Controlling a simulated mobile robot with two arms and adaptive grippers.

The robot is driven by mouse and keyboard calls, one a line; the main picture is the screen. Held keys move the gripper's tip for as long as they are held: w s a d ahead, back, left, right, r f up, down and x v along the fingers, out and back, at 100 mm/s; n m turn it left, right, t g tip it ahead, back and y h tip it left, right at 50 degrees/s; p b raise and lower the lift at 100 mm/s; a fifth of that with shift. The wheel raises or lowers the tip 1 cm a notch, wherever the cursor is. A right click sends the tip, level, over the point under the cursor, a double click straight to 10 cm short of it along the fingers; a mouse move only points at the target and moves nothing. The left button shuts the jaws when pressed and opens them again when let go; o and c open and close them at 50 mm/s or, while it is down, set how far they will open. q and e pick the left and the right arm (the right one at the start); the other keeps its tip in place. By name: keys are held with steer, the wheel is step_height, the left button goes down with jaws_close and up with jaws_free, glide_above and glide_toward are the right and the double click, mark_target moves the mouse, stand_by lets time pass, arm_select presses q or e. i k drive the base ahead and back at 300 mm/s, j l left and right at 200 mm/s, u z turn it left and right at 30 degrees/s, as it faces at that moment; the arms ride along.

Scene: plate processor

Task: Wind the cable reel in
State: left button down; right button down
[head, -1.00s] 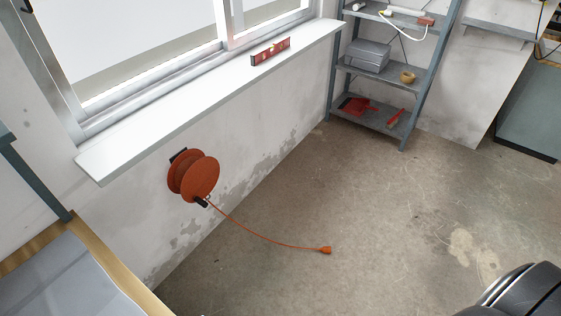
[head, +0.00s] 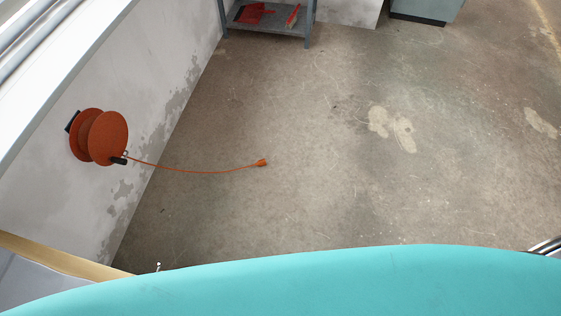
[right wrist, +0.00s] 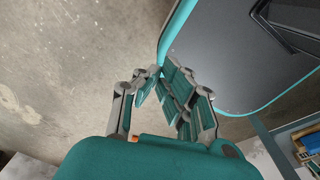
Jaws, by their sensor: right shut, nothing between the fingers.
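The orange cable reel (head: 107,138) is mounted on the wall at the left in the head view. Its dark handle (head: 119,161) is at the lower right of the disc. An orange cable (head: 195,172) hangs out from the reel over the concrete floor to the right and ends in an orange plug (head: 262,163). The reel and cable are not in that view. My left gripper is not in view.
A white window sill (head: 65,70) runs above the reel. A grey metal shelf (head: 270,28) with red items stands at the top. A wooden-edged bench (head: 60,258) is at the lower left. The floor (head: 320,120) between is mostly clear.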

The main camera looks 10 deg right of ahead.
mark_target(98, 136)
steer(key=i+l+u, duration=0.35)
steer(key=l, duration=0.3)
steer(key=i+l+u, duration=0.2)
steer(key=l, duration=0.2)
steer(key=i+l+u, duration=0.15)
steer(key=l, duration=0.25)
steer(key=i+j, duration=0.05)
